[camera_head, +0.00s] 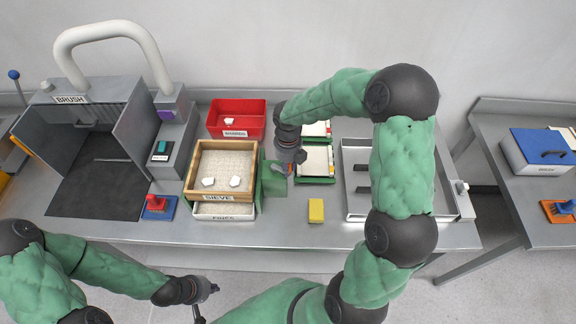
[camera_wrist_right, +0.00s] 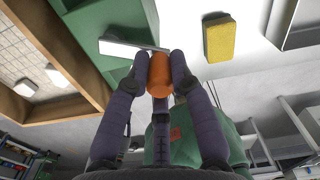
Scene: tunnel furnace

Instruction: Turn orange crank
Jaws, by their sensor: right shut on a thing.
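The orange crank handle (camera_wrist_right: 160,75) sits between the two fingertips of my right gripper (camera_wrist_right: 160,68) in the right wrist view. My right gripper is shut on it. A pale crank arm (camera_wrist_right: 125,48) runs from the handle over the green housing (camera_wrist_right: 85,30). In the head view the green housing (camera_head: 273,180) stands against the right side of the wooden sieve box (camera_head: 190,172), and my right gripper (camera_head: 292,164) is over it, hiding most of the crank. My left gripper (camera_head: 204,302) hangs in front of the table's front edge, away from the crank; its fingers look apart and empty.
White pieces (camera_head: 208,182) lie in the sieve. A red bin (camera_head: 237,118) stands behind it. A yellow sponge (camera_head: 316,210) lies right of the crank. Green trays (camera_head: 316,180) and a metal tray (camera_head: 352,205) are further right. The front strip of table is mostly clear.

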